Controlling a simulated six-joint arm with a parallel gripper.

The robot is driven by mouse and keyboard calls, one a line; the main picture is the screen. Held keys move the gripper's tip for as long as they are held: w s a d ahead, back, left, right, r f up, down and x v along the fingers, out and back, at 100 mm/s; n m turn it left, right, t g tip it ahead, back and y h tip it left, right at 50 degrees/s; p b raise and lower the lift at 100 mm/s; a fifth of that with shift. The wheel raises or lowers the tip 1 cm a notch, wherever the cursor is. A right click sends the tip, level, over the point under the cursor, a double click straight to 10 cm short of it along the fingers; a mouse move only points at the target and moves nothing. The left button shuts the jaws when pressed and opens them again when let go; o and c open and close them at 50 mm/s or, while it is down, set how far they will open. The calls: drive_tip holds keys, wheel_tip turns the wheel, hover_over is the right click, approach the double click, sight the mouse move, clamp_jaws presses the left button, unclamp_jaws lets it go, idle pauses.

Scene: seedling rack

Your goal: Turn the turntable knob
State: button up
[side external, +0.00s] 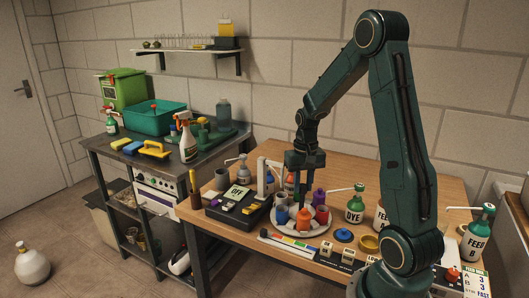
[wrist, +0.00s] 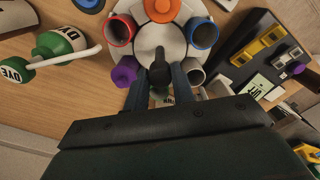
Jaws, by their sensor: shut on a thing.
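The turntable (wrist: 160,40) is a pale round disc on the wooden table, ringed with coloured cups and bottles; it also shows in the side view (side external: 301,229). Its dark upright knob (wrist: 158,74) stands at the centre. My gripper (wrist: 160,82) points down over the turntable, its two fingers on either side of the knob and shut on it. In the side view my gripper (side external: 305,176) stands among the cups, and the knob is hidden there. A red cup (wrist: 119,32), a blue cup (wrist: 202,33), a grey cup (wrist: 190,73) and a purple bottle (wrist: 125,71) surround it.
A green dye bottle (side external: 355,207) with a long spout stands close right of the turntable. A black box (side external: 234,211) stands to its left.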

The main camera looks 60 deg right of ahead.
drive_tip(key=m, duration=1.1)
idle(0.3)
idle(0.4)
drive_tip(key=o, duration=1)
drive_tip(key=shift+r, duration=0.1)
wheel_tip(320, 180, up, 14)
idle(0.4)
